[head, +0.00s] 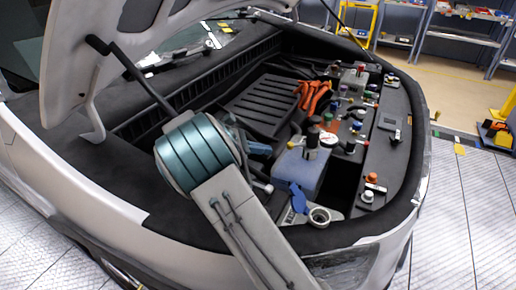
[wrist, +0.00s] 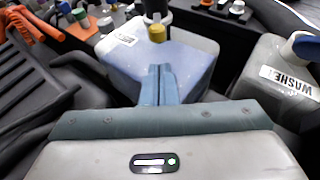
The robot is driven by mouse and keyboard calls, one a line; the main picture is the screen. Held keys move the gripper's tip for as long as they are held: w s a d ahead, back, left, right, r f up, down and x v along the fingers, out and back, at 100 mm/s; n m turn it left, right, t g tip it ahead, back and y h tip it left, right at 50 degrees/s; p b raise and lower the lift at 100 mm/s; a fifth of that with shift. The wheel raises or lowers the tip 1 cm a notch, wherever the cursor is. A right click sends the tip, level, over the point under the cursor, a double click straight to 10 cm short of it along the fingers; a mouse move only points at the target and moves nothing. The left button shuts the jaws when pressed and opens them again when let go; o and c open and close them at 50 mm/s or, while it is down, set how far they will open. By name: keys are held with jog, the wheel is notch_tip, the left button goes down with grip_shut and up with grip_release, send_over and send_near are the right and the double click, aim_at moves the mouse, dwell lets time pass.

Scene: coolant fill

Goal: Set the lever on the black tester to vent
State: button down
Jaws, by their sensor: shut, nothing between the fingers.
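A black upright fitting (head: 312,138), which looks like the tester, stands on top of the pale blue coolant tank (head: 298,170). In the wrist view its lower part (wrist: 155,8) shows at the top edge, with a yellow knob-like part (wrist: 157,33) just below it. I cannot tell the lever or its setting. My gripper (wrist: 160,72) is shut and empty, its blue-grey fingers pointing at the tank (wrist: 195,50) below the yellow part. In the head view my arm partly hides the gripper, which is left of the tank.
A washer reservoir (wrist: 262,72) with a blue cap stands right of the tank. Several coloured caps and small parts crowd the right shelf. The raised hood and its prop are at the left.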

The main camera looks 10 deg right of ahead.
aim_at(280, 161)
jog(key=x, duration=0.6)
jog(key=shift+d+f, duration=0.1)
jog(key=shift+r+y+p, duration=0.3)
jog(key=shift+p, duration=0.3)
